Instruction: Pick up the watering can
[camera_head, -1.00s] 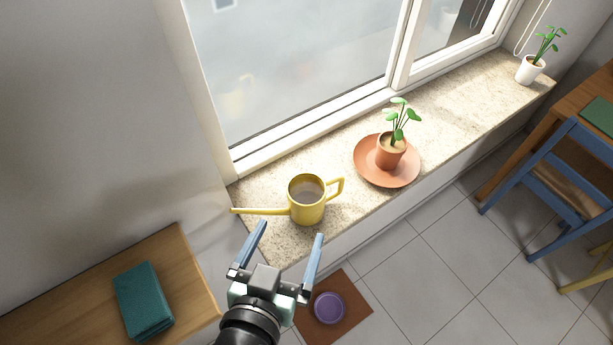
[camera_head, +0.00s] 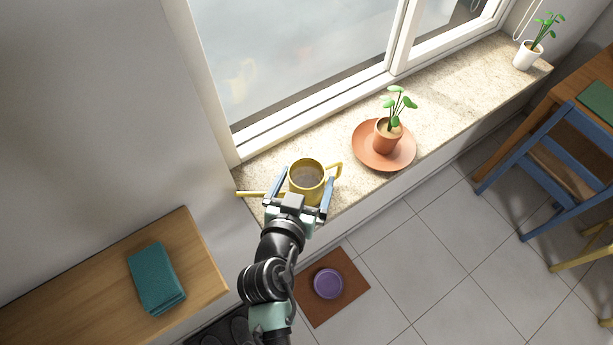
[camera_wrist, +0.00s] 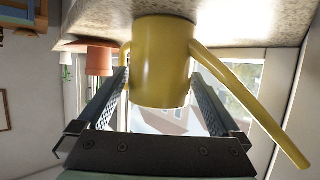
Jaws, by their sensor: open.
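The yellow watering can (camera_head: 306,178) stands on the speckled window sill, near its left end. Its spout points left and its handle points right in the head view. In the wrist view the can (camera_wrist: 163,60) appears upside down, with its body between my two fingers. My gripper (camera_head: 304,188) is open, with one finger on the spout side and one on the handle side. The fingers (camera_wrist: 163,98) reach alongside the body. I cannot tell whether either finger touches it.
A terracotta pot with a plant (camera_head: 387,136) stands on an orange saucer (camera_head: 366,155) to the right. A white pot (camera_head: 527,54) stands at the sill's far right. The window (camera_head: 290,60) is behind. A wooden surface with a teal cloth (camera_head: 157,279) is at lower left.

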